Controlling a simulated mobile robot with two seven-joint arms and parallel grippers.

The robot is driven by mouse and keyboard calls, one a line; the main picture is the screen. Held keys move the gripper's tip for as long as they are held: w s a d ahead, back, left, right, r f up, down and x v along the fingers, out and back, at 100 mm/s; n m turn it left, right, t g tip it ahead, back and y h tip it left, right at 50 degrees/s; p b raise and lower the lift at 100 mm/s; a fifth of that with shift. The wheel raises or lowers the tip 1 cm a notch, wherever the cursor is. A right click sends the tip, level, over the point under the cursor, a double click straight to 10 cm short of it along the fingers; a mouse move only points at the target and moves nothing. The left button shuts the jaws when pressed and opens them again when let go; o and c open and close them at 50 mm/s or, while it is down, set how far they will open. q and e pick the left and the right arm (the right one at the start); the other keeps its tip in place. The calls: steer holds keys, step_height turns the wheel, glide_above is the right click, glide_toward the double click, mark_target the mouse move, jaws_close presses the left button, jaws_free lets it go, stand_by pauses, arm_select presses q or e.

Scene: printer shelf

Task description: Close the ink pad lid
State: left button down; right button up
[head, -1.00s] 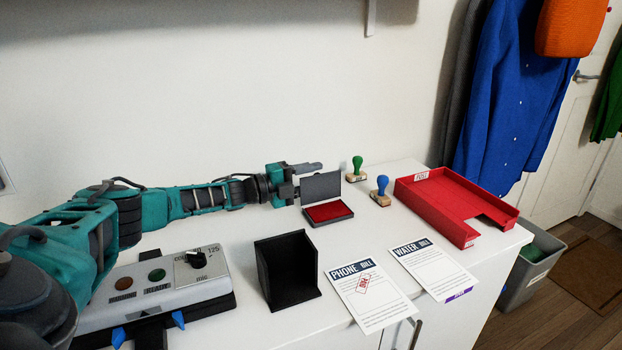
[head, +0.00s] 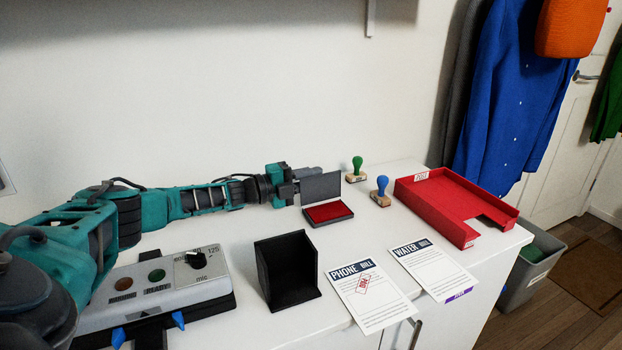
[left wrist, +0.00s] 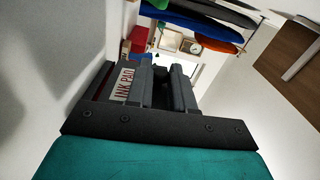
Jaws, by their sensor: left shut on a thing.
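The ink pad (head: 330,219) lies open on the white top near the wall, its red pad (head: 327,211) facing up. Its grey lid (head: 322,187) stands roughly upright at the back edge. My left gripper (head: 298,185) is at the lid's left edge and shut on it. One finger shows just above the lid's top edge; the rest is partly hidden behind the lid. In the left wrist view the INK PAD label (left wrist: 123,82) shows beside the dark fingers (left wrist: 165,85). The exact contact is hard to see. My right gripper is not in view.
A green stamp (head: 356,168) and a blue stamp (head: 381,190) stand right of the pad, before a red tray (head: 465,240). A black holder (head: 287,270), a phone bill (head: 368,295), a water bill (head: 432,268) and a grey device (head: 160,285) are in front.

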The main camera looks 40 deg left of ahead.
arm_select(q)
steer(key=shift+s+d+m, duration=0.1)
steer(key=shift+m, duration=0.2)
steer(key=shift+s+d+r+m, duration=0.15)
steer(key=shift+d+m, duration=0.15)
steer(key=shift+m, duration=0.3)
steer(key=shift+s+d+r+m, duration=0.15)
steer(key=shift+d+m, duration=0.15)
steer(key=shift+m, duration=0.3)
steer(key=shift+s+d+f+m, duration=0.15)
steer(key=shift+d+m, duration=0.15)
steer(key=shift+m, duration=0.35)
steer(key=shift+s+d+r+m, duration=0.15)
steer(key=shift+d+m, duration=0.15)
steer(key=shift+m, duration=0.4)
steer(key=shift+s+d+f+m, duration=0.15)
steer(key=shift+d+m, duration=0.15)
steer(key=shift+m, duration=0.35)
steer(key=c, duration=1)
jaws_free()
